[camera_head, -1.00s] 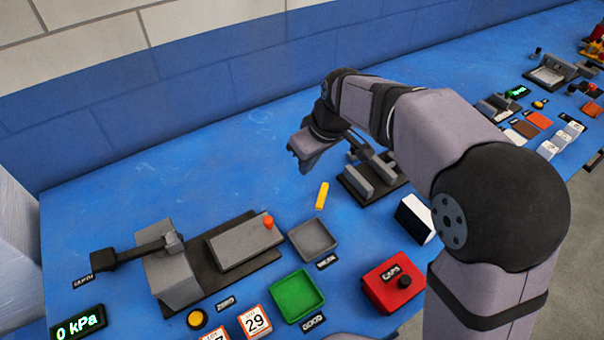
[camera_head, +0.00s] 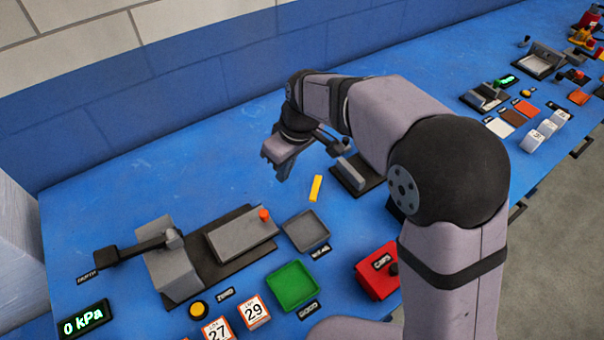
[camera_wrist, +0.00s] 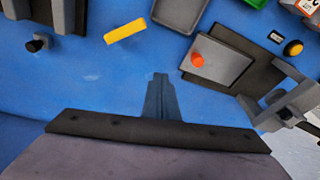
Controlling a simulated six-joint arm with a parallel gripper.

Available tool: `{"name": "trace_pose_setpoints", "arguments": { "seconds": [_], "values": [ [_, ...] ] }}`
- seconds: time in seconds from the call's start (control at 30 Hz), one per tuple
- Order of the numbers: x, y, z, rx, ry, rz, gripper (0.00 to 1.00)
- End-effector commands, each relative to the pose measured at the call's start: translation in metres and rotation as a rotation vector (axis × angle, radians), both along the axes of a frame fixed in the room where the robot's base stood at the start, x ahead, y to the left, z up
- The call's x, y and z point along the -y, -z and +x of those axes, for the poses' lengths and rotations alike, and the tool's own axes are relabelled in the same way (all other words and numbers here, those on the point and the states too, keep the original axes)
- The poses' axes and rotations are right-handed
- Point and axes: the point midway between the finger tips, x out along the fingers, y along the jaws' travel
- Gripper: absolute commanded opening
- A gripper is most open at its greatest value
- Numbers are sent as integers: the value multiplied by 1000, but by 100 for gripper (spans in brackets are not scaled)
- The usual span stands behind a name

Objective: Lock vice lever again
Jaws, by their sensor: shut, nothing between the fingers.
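The vice (camera_head: 352,174) has grey jaws on a dark base. It stands just right of my gripper in the head view, partly hidden by my arm. In the wrist view it shows at the top left edge (camera_wrist: 60,14), cut off, with a dark knob (camera_wrist: 38,42) that may belong to its lever. Whether the lever is locked cannot be told. My gripper (camera_head: 277,170) points down over bare blue bench, left of the vice. In the wrist view its fingers (camera_wrist: 160,84) are together and empty, apart from the vice and knob.
A yellow bar (camera_head: 316,188) lies on the bench near my gripper. A plate with an orange knob (camera_head: 264,214), a grey tray (camera_head: 322,241), a green tray (camera_head: 315,291) and a red CAPS box (camera_head: 366,281) are nearer. Bench behind my gripper is clear.

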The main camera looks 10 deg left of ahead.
Motion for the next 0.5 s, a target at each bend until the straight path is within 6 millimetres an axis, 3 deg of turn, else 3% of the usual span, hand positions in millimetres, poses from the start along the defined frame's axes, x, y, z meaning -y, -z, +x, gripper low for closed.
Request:
{"name": "trace_pose_setpoints", "arguments": {
  "seconds": [0.13, 0.3, 0.5],
  "values": [
    [-34, 12, -9, -43, -78, -41, 0],
    [-69, 25, -4, -39, -193, -110, 0],
    [-77, 25, 15, -23, -332, -237, 0]
  ]
}}
